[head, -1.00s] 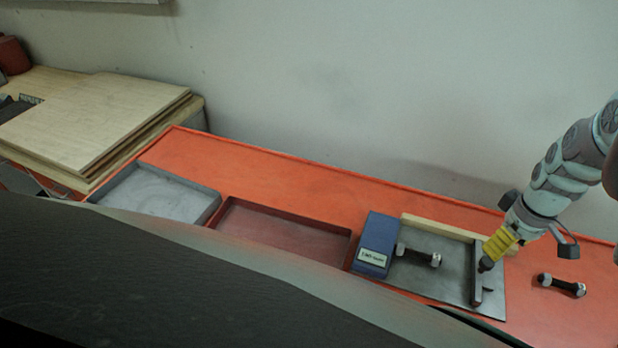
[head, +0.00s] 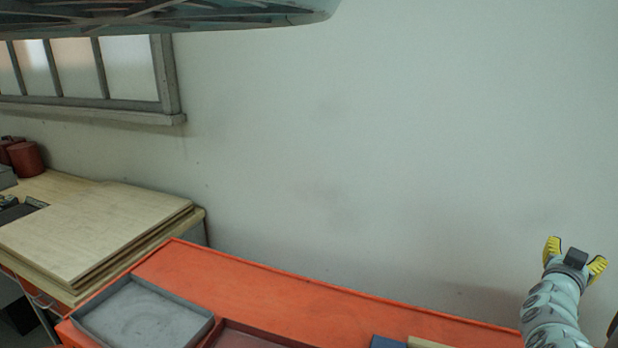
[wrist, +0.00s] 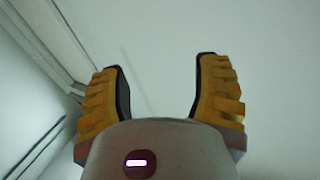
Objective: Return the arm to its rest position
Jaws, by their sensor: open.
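My gripper (head: 573,254) is at the far right of the head view, raised above the orange bench and pointing upward in front of the pale wall. Its two yellow fingers are spread apart with nothing between them. In the wrist view my gripper (wrist: 160,88) also shows open and empty, with bare wall and ceiling-like surfaces behind it. My arm's grey links run down from it to the bottom right edge of the head view.
The orange bench (head: 270,293) holds a grey tray (head: 145,312), a dark red tray (head: 245,338) and a blue block (head: 388,342), cut off below. Wooden boards (head: 95,228) lie on a table at left. A window (head: 85,70) is behind. Space around the gripper looks clear.

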